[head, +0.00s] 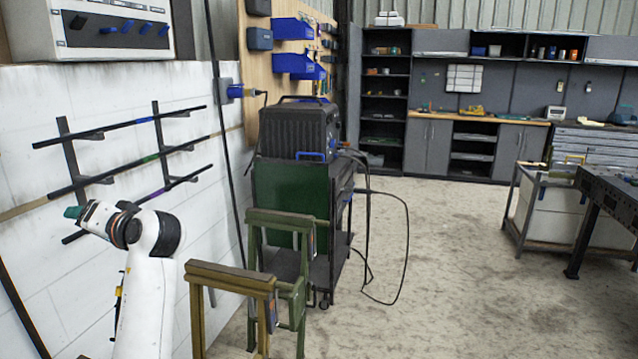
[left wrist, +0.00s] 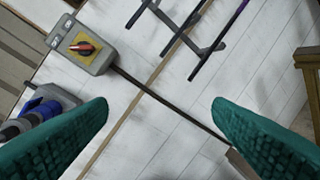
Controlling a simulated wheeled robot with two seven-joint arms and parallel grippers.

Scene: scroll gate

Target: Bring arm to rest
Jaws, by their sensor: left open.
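My left arm (head: 148,290) rises from the bottom left of the head view, white with dark joint rings. It bends left towards the white wall. My left gripper (head: 74,212) has teal fingertips and sits in front of the lower part of the wall rack. In the left wrist view the left gripper (left wrist: 160,104) is open, its two teal textured fingers wide apart. My right arm and gripper are in neither view.
A wall rack (head: 68,150) carries several dark rods close to my left gripper. Green trestles (head: 232,275) and a cart with a black machine (head: 298,130) stand to the right. The wrist view shows a grey switch box (left wrist: 101,62) with a red knob. Open floor (head: 440,270) lies mid-right.

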